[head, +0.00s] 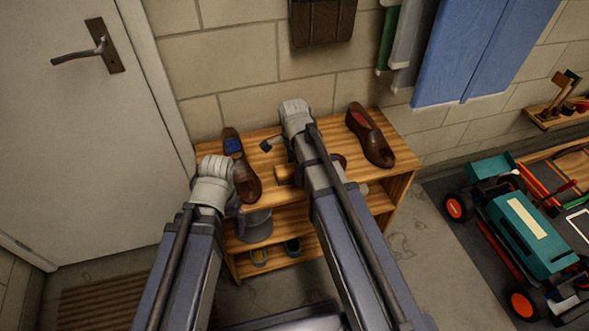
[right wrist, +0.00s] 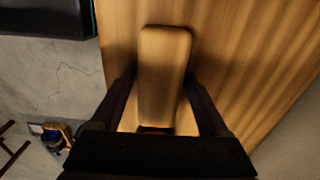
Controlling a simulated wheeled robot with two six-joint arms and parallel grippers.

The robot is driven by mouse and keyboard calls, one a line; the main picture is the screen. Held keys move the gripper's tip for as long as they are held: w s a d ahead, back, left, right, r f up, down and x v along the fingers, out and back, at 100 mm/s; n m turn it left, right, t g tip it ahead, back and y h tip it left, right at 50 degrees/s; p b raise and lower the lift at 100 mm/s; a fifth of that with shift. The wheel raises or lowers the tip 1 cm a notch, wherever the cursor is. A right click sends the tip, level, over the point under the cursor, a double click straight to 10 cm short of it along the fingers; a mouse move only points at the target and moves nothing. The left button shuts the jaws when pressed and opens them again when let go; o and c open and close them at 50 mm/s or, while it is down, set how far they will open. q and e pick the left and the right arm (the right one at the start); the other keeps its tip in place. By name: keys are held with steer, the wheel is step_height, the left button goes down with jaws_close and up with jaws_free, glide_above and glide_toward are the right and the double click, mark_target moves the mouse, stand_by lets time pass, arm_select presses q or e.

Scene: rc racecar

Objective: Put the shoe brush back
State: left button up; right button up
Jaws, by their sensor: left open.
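The shoe brush shows in the right wrist view as a light wooden block (right wrist: 164,60) over a wooden board, and its pale end (head: 285,174) shows in the head view beside my right arm. My right gripper (right wrist: 162,85) has a dark finger against each long side of the brush, and looks shut on it. Its fingers are hidden behind my arm in the head view. My left gripper (head: 215,168) is open and empty at the left end of the wooden shoe rack (head: 405,155), beside a brown shoe (head: 246,182). Its fingertips are mostly hidden.
Another brown shoe (head: 370,135) lies at the right of the rack top. A small dark item (head: 271,144) lies near its back edge. Footwear stands on the lower shelves. A white door (head: 80,130) is at left, a teal RC car (head: 530,235) at right.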

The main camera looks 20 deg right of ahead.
steer(key=shift+o, duration=0.6)
steer(key=shift+r, duration=0.1)
step_height(320, 180, up, 12)
steer(key=p, duration=1.2)
steer(key=shift+a, duration=0.1)
step_height(320, 180, down, 12)
steer(key=b, duration=1.2)
